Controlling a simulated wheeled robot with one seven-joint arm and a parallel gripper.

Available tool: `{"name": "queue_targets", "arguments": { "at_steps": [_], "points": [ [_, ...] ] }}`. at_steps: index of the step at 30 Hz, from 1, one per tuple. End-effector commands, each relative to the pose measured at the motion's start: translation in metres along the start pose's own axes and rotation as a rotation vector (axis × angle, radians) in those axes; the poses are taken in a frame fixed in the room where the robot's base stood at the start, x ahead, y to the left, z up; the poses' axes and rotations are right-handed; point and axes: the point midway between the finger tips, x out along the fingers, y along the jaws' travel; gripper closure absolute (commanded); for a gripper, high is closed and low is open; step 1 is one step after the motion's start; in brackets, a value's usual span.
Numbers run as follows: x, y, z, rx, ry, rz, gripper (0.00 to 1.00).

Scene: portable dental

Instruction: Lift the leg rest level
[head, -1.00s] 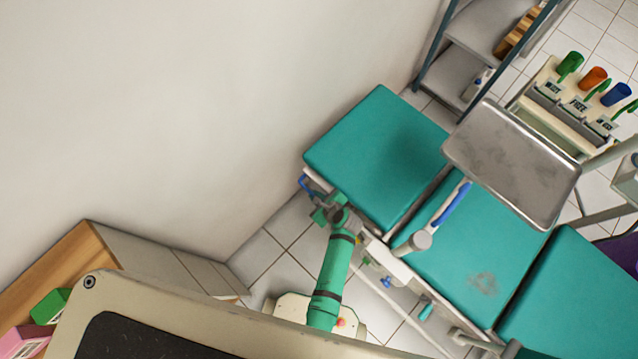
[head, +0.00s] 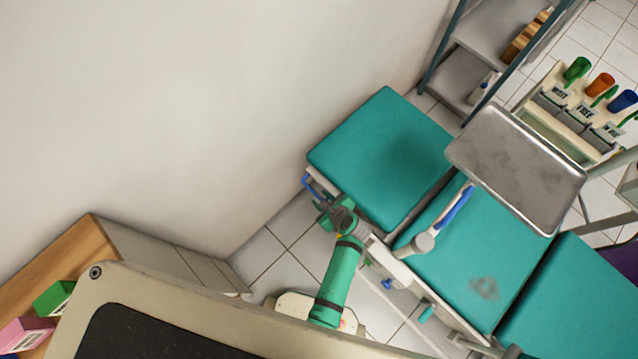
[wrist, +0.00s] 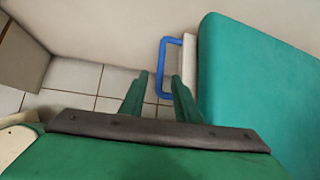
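The leg rest (head: 375,160) is the teal end pad of the chair, beside the wall in the head view; its slope is hard to judge from above. It also fills the right of the wrist view (wrist: 255,85). A blue loop handle (head: 311,188) sticks out from its near side edge. In the wrist view the handle (wrist: 160,70) lies ahead of my gripper (wrist: 160,82), its lower part showing between the two green fingers. The fingers stand apart, not closed on it. In the head view my gripper (head: 324,208) is beside the handle, its fingertips partly hidden.
A metal tray (head: 520,165) overhangs the middle chair pad (head: 480,270). A white armrest with a blue grip (head: 440,222) stands along the near chair side. A shelf rack (head: 490,50) is behind. A wooden cabinet (head: 75,262) stands left by the wall (head: 200,110).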

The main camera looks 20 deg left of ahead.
Motion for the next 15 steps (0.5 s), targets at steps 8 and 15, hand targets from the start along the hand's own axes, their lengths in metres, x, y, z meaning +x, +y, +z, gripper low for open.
{"name": "queue_targets", "arguments": {
  "at_steps": [8, 15],
  "points": [
    [-0.050, 0.001, 0.000, 0.000, 0.000, -0.001, 0.70],
    [-0.069, 0.001, 0.000, -0.001, 0.000, 0.000, 0.70]
  ]
}}
